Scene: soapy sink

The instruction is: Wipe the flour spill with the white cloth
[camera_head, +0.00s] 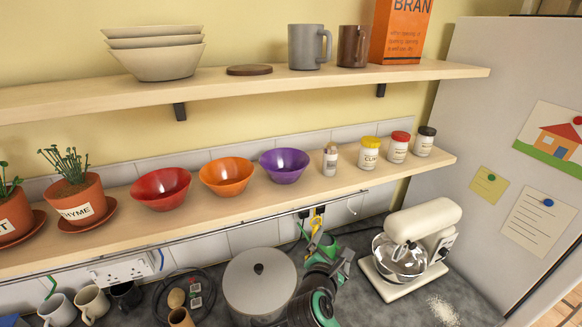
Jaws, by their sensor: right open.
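The flour spill (443,309) is a white powdery patch on the dark counter at the lower right, in front of the cream stand mixer. No white cloth can be made out in this view. My right gripper (327,243), with green parts, is raised over the counter between the large grey pot and the mixer. Its jaws are open, and I see nothing held in them. It is well to the left of the flour and apart from it. My left gripper is not in view.
The stand mixer (408,250) stands just behind the flour. The lidded pot (259,287) is left of my right arm. A lower shelf (240,214) with bowls and jars overhangs the back counter. The fridge (480,130) bounds the right side.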

